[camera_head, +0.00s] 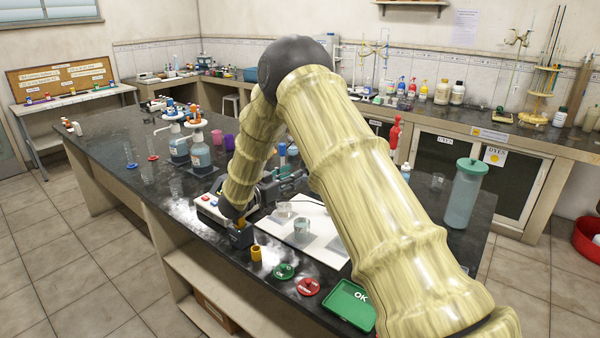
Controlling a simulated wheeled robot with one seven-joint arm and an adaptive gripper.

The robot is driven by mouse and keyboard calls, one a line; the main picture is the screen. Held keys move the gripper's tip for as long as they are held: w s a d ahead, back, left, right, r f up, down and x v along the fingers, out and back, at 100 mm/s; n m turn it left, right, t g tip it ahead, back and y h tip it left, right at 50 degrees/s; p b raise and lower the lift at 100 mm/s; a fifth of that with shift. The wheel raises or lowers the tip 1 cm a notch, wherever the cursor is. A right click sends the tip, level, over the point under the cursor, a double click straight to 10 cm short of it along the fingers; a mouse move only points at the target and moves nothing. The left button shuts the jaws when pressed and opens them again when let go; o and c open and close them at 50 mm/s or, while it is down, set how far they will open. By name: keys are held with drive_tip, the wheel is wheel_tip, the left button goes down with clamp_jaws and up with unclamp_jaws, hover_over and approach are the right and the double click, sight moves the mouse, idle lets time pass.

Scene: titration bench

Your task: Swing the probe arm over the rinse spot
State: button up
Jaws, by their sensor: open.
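My gripper (284,184) is partly hidden behind my own forearm. Its dark fingers seem to point right, low over the bench and behind the white plate. It looks open, with nothing clearly held. A dark bar lies close to the fingers; I cannot tell whether it is the probe arm or whether they touch. A white plate (326,258) lies on the black bench. A clear beaker (302,229) stands on it, with another small glass vessel (284,210) behind. I cannot tell which place is the rinse spot. My arm hides much of the area.
A white unit with coloured buttons (208,204) stands left of the plate. Dispenser bottles (199,155) stand behind left. A tall lidded container (463,200) stands right.

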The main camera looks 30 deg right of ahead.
drive_tip(key=shift+v, duration=1.4)
